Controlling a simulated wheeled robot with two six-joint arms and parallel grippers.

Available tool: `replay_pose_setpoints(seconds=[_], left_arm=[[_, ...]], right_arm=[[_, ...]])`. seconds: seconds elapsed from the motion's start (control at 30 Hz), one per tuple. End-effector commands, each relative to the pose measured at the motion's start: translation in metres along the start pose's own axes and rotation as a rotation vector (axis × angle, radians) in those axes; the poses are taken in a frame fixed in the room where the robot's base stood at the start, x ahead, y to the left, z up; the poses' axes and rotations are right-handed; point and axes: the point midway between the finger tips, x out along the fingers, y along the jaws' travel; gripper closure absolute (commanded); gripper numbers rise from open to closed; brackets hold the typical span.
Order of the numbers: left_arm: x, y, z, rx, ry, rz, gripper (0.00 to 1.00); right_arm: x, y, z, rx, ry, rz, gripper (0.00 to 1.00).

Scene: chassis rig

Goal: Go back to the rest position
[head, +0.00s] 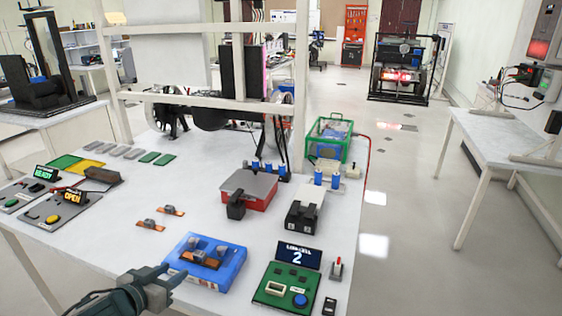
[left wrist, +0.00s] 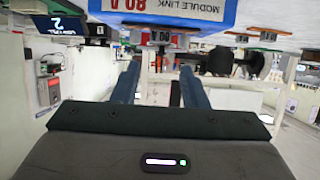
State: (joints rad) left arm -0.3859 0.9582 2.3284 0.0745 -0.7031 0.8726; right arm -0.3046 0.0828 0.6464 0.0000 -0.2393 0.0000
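My left gripper (head: 172,275) is at the front edge of the table in the head view, just left of the blue fixture (head: 225,277). In the left wrist view its two fingers (left wrist: 158,82) stand apart with nothing gripped between them. The blue fixture holds an orange piece (head: 200,260) with grey parts. My right gripper is not in view.
Two orange pieces (head: 150,225) lie on the white table (head: 130,250) behind the gripper. A green box with a screen (head: 290,257) showing "2" stands right of the fixture.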

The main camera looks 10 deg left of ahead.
Motion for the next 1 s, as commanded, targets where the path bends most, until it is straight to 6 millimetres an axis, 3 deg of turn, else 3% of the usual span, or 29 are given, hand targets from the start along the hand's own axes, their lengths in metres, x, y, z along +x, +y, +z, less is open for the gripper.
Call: replay_pose_setpoints(seconds=[0.17, 0.37, 0.6, 0.8, 1.0], left_arm=[[-0.004, 0.003, 0.02, -0.003, -0.044, -0.04, 0.6], [-0.025, 0.02, 0.088, 0.011, -0.237, -0.144, 0.6], [-0.068, 0.058, 0.164, 0.04, -0.533, -0.182, 0.6], [-0.097, 0.087, 0.198, 0.052, -0.708, -0.148, 0.6], [-0.124, 0.115, 0.22, 0.054, -0.846, -0.093, 0.6]], right_arm=[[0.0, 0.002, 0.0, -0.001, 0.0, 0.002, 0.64], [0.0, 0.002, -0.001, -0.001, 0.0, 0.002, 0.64], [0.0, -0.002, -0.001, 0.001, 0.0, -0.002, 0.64], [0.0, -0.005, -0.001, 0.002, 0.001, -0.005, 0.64], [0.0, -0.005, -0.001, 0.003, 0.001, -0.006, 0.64]])
